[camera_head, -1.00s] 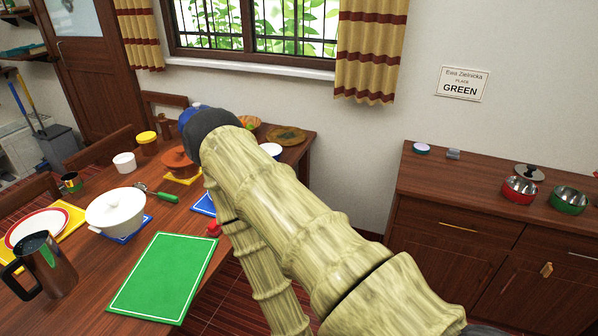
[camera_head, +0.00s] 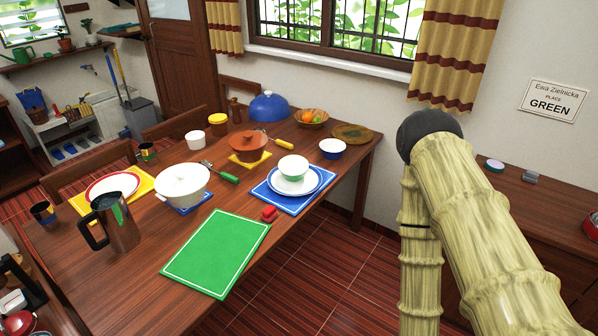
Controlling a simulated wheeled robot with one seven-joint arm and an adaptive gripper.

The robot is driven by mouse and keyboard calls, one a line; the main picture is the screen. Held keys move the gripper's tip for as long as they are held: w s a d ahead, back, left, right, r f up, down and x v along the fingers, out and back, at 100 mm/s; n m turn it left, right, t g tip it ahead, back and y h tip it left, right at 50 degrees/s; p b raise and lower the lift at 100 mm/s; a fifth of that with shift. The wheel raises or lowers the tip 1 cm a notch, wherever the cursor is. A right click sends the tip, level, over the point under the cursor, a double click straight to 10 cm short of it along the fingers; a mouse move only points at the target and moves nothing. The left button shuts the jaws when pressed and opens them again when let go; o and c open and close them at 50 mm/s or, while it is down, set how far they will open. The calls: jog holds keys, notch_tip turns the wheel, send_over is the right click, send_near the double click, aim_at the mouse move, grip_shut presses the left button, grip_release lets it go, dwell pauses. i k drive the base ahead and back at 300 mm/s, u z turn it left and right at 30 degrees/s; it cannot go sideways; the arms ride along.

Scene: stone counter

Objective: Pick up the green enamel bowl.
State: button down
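A small bowl (camera_head: 293,168), white inside with a green outside, sits upright on a white, blue-rimmed plate (camera_head: 314,183) on the blue placemat (camera_head: 283,206). It is on the right part of the wooden table. Nothing touches it from above. My bamboo-patterned arm, with a dark rounded joint, rises at the right of the view, apart from the bowl. My gripper is not visible.
The green placemat (camera_head: 216,252) is bare. A sideboard (camera_head: 527,212) stands at right, behind my arm.

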aim_at(293, 168)
jog(key=u, duration=3.9)
jog(key=k, duration=2.85)
jog(key=z, duration=1.6)
jog(key=i, duration=0.5)
jog(key=z, duration=0.05)
